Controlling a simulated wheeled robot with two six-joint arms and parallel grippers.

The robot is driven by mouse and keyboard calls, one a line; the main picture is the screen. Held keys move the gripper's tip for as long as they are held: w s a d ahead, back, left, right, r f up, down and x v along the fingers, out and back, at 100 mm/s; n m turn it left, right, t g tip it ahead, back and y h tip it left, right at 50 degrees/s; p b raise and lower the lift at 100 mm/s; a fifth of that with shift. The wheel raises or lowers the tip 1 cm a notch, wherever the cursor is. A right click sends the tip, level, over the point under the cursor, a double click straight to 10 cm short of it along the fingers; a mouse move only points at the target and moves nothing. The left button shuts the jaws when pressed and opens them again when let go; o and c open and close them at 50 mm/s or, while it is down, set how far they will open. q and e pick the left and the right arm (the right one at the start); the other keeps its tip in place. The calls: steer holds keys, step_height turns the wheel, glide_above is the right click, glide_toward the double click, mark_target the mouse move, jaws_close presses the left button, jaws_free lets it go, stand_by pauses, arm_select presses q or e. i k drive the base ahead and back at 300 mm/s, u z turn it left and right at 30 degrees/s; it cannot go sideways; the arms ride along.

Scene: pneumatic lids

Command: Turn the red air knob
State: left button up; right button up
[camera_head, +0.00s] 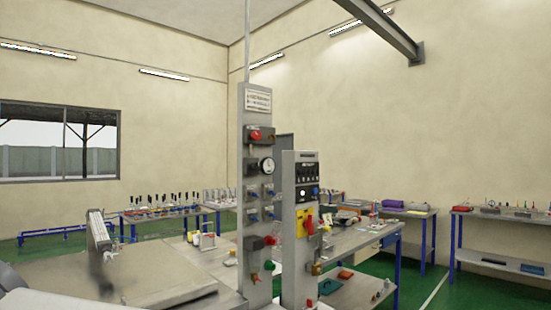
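A grey control column (256,190) stands in the middle. A red knob (255,135) sits on a dark box near its top. Another red knob (270,240) sits lower on the column, above a small green part. A shorter panel (301,225) to its right carries a yellow plate with a red handle (309,225). I cannot tell which red part is the air knob. A grey, blurred arm end that looks like my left gripper (106,256) is at the left over a grey surface, well apart from the column. Its fingers are not clear. My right gripper is not in view.
A round gauge (266,165) and several small valves are on the column. A worktable (365,235) with parts on it stands behind the shorter panel. More benches (500,215) line the back. The grey surface (160,272) left of the column looks mostly clear.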

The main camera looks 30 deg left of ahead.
mark_target(256, 135)
steer(key=u, duration=0.55)
steer(key=i, duration=1.65)
steer(key=u, duration=0.65)
